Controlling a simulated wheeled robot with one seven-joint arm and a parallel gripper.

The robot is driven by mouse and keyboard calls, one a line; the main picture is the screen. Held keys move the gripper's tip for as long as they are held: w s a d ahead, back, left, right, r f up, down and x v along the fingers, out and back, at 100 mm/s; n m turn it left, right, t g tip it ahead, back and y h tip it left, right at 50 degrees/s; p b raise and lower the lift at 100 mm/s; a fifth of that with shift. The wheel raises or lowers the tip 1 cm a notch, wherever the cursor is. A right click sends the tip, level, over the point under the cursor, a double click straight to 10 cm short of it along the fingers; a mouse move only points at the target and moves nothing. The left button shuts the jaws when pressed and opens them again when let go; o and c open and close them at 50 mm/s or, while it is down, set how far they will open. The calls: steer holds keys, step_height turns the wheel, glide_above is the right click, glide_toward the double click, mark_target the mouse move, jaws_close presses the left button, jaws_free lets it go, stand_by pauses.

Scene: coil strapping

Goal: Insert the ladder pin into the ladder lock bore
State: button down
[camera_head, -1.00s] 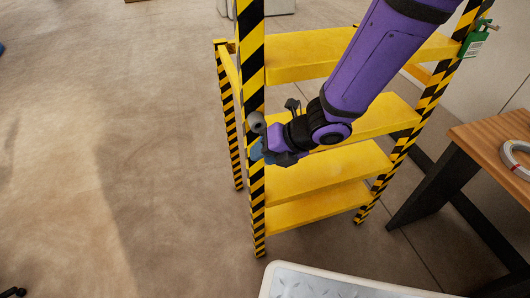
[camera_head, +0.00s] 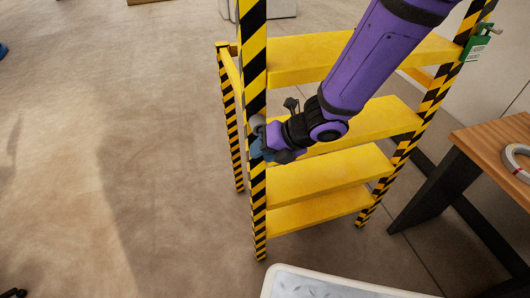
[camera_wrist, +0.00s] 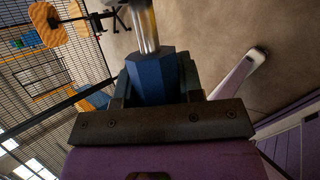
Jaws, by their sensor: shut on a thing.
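The ladder pin (camera_wrist: 152,76) has a blue faceted handle and a bright metal shaft. My gripper (camera_wrist: 155,85) is shut on the blue handle in the wrist view, with the shaft pointing away from the jaws. In the head view my gripper (camera_head: 268,148) is at the left front post of the yellow ladder (camera_head: 318,182), and a little of the blue handle (camera_head: 256,153) shows there. A grey round part (camera_head: 257,123) sits by that post, just above the gripper. I cannot make out the lock bore or whether the shaft tip touches anything.
A wooden table (camera_head: 490,150) with a white ring-shaped roll (camera_head: 517,160) stands to the right. A pale-rimmed platform (camera_head: 340,283) is at the bottom.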

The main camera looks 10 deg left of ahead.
steer(key=shift+w+a, duration=0.4)
steer(key=shift+w, duration=0.2)
steer(key=shift+w+a, duration=0.35)
steer(key=shift+w, duration=0.25)
steer(key=c, duration=0.7)
jaws_free()
